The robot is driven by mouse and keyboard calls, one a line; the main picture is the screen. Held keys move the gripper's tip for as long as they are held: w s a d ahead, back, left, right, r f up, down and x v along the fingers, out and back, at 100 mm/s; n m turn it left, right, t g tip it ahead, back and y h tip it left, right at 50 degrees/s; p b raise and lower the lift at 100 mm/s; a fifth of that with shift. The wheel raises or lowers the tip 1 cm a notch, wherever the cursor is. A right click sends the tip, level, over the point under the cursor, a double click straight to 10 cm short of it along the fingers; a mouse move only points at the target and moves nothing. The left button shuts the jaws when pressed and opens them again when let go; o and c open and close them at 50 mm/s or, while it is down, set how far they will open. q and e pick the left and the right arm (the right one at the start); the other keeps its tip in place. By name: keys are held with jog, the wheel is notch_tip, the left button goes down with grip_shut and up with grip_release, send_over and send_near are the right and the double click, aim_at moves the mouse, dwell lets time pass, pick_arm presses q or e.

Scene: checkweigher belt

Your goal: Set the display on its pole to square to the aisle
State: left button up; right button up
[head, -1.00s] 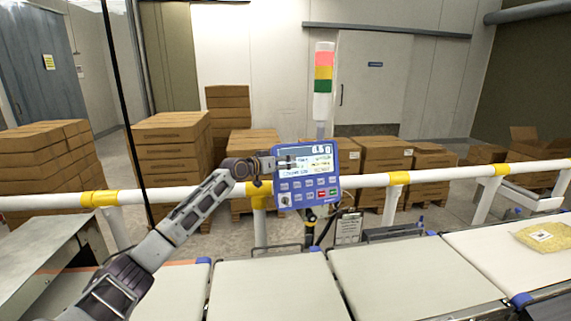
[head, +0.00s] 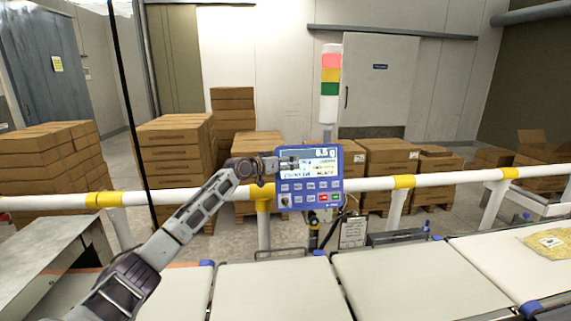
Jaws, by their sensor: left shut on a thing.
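The display (head: 310,183) is a blue panel with a lit screen reading in grams and rows of buttons, in the middle of the head view. It sits on its pole (head: 314,236) behind the belts, and its face looks nearly straight toward me. My left gripper (head: 284,164) is shut on the display's upper left edge; the fingertips lie against the panel beside the screen. My right gripper is not in view.
White guard rail (head: 368,181) with yellow joints runs behind the display. A signal tower (head: 330,75) stands behind it. Pale belts (head: 387,277) fill the front, with a yellow bag (head: 553,241) at right. Stacked cartons (head: 172,150) stand beyond the rail.

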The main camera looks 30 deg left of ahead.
pick_arm(q)
jog(key=shift+s+d+f, duration=0.1)
jog(key=shift+d+f, duration=0.1)
jog(key=shift+f, duration=0.2)
jog(key=shift+v, duration=2.1)
jog(key=v, duration=0.8)
jog(key=shift+r, duration=0.35)
jog(key=shift+a, duration=0.15)
jog(key=shift+c, duration=0.5)
